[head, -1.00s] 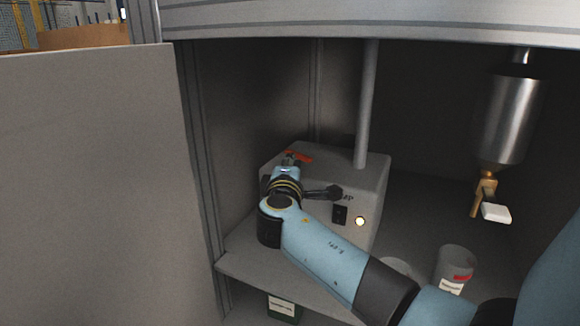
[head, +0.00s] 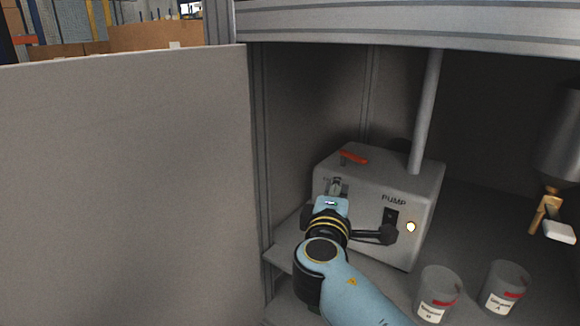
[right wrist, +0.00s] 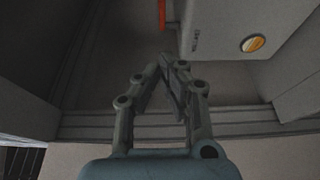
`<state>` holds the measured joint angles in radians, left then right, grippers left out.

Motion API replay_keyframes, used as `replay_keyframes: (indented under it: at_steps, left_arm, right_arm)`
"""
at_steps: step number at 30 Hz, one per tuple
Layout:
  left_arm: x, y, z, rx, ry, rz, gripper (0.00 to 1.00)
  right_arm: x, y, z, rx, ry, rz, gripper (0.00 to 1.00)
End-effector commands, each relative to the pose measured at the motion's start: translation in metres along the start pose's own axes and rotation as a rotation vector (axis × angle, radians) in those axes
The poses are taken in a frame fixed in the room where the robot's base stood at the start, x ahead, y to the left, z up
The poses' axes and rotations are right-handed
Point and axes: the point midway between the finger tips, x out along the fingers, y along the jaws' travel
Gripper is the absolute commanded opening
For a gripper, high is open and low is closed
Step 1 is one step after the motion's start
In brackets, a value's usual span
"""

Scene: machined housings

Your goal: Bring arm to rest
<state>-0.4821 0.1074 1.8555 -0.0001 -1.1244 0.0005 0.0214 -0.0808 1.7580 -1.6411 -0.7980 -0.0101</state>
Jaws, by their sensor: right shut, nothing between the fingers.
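My right gripper (head: 336,187) is in front of the grey pump box (head: 340,165) in the head view, at its left side. Its fingers are small there and partly hidden by the wrist. In the right wrist view the gripper (right wrist: 168,66) is shut with its fingertips together and nothing between them. The pump box also shows in the right wrist view (right wrist: 225,25), ahead and to the right, apart from the fingers. A red-orange lever (head: 353,157) lies on top of the box. My left gripper is in neither view.
Two labelled cups, one (head: 438,290) and another (head: 507,285), stand on the shelf right of my arm. A metal vessel (head: 562,135) with a brass valve (head: 545,212) hangs at the right. A large grey panel (head: 125,190) fills the left. A frame beam (head: 400,30) runs overhead.

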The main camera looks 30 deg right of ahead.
Motion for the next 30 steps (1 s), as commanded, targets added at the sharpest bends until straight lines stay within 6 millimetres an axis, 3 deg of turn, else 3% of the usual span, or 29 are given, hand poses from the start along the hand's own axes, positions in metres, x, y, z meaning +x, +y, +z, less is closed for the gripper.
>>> replay_keyframes:
  at_steps: [8,11,14,18,21,25,30]
  left_arm:
    - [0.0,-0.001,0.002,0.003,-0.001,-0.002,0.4]
    - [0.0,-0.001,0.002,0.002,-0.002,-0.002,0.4]
    - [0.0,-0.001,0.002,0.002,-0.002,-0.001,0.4]
    - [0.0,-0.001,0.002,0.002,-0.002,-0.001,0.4]
    - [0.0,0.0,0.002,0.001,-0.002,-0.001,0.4]
    - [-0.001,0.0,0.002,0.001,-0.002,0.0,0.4]
    - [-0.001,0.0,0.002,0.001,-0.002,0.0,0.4]
  right_arm:
    - [-0.005,-0.009,0.006,-0.017,0.001,-0.013,0.0]
    - [-0.02,-0.037,0.031,-0.075,0.005,-0.055,0.0]
    - [-0.043,-0.086,0.072,-0.049,-0.018,-0.202,0.0]
    - [-0.095,-0.167,0.14,0.076,-0.124,-0.516,0.0]
    - [-0.142,-0.212,0.177,0.181,-0.223,-0.746,0.0]
    - [-0.196,-0.248,0.201,0.296,-0.334,-0.982,0.0]
    - [-0.25,-0.269,0.204,0.428,-0.443,-1.221,0.0]
